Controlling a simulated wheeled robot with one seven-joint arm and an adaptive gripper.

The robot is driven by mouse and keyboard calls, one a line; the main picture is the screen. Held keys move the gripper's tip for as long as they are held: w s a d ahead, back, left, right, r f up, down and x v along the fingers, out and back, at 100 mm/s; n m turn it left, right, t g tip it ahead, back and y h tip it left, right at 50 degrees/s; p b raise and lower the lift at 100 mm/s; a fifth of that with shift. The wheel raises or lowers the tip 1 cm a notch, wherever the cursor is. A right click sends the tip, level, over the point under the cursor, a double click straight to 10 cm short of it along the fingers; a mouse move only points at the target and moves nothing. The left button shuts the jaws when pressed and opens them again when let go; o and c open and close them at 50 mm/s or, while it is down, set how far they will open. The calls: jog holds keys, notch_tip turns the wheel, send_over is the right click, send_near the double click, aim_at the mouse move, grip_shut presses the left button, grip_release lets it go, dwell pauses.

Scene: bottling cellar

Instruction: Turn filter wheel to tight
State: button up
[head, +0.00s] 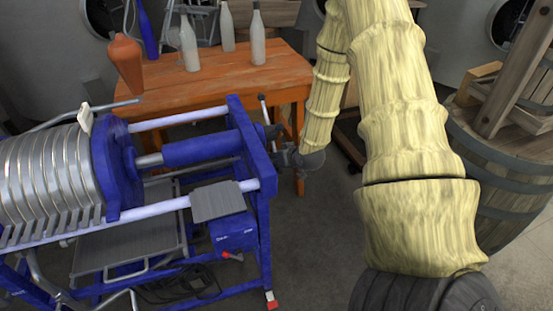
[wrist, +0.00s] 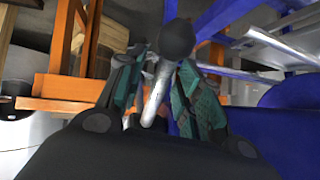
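The filter press (head: 205,150) has a blue frame, with silver plates packed at its left and a blue screw cylinder leading to the end frame at right. The wheel (head: 263,108) shows there as a pale bar with a dark ball end, outside the end frame. My gripper (head: 277,145) is at this hub, partly hidden by my arm. In the wrist view, the wheel's metal bar (wrist: 158,92) runs between the teal fingers of my gripper (wrist: 163,68), and its dark ball rises beyond the tips. The fingers look closed in on the bar. The rest of the wheel is hidden.
An orange wooden table (head: 230,78) with several bottles and an orange-brown vessel (head: 126,62) stands behind the press. A wooden barrel press (head: 505,150) is at right. A blue box (head: 232,232) hangs on the press front. Bare floor (head: 315,240) lies right of the press.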

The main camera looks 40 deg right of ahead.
jog(key=d+v, duration=0.1)
jog(key=v, duration=1)
jog(key=shift+s+a+r, duration=0.3)
jog(key=shift+a, duration=0.25)
jog(key=shift+a, duration=0.1)
